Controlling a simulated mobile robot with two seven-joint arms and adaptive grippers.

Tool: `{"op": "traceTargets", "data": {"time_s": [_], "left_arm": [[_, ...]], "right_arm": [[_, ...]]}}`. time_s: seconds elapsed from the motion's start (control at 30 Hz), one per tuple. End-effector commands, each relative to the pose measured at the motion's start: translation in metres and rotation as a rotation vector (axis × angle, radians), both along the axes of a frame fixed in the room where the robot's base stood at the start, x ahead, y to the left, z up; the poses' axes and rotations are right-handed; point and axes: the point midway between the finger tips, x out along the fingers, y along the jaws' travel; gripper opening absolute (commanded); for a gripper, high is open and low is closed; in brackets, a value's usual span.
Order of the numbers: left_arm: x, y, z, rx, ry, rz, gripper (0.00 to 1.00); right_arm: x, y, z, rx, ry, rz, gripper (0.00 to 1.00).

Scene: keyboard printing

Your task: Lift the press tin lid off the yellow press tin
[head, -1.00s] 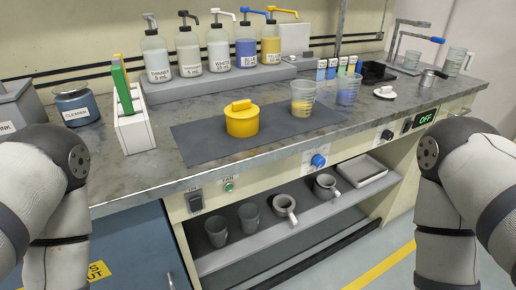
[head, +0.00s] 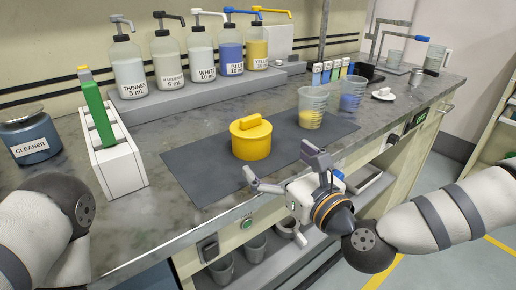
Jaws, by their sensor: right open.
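The yellow press tin (head: 251,146) stands upright on the dark grey mat. Its yellow lid (head: 250,124), with a bar-shaped handle on top, sits on it. My right gripper (head: 280,165) is open and empty in front of the tin, to its lower right, with its fingers spread apart. It does not touch the tin or the lid. My left arm shows at the lower left, but its gripper is out of view.
A clear cup with yellow liquid (head: 312,108) and a cup with blue (head: 352,95) stand right of the tin. Pump bottles (head: 201,57) line the back shelf. A white rack (head: 118,165) holding a green tool stands at left. The mat (head: 205,172) is bare left of the tin.

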Motion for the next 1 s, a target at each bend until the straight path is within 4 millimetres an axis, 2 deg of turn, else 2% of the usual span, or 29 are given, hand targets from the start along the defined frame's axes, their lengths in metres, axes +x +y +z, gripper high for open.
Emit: {"op": "traceTargets", "data": {"time_s": [0.17,0.5,0.6,0.73,1.0], "left_arm": [[-0.002,-0.001,0.001,-0.002,0.007,-0.001,0.99],[-0.005,-0.001,-0.002,-0.001,0.014,-0.001,0.99],[-0.006,-0.001,-0.003,-0.001,0.019,-0.001,0.99],[-0.007,-0.001,-0.004,-0.001,0.021,-0.001,0.99],[-0.006,-0.001,-0.004,-0.001,0.021,-0.001,0.99]], "right_arm": [[0.010,0.003,0.004,0.018,-0.005,-0.005,1.00],[0.080,0.040,0.001,0.015,-0.003,-0.003,1.00],[0.095,0.047,0.001,0.015,-0.001,-0.004,1.00],[0.106,0.053,0.001,0.016,0.000,-0.003,1.00],[0.109,0.054,0.002,0.016,-0.001,-0.003,1.00]]}}
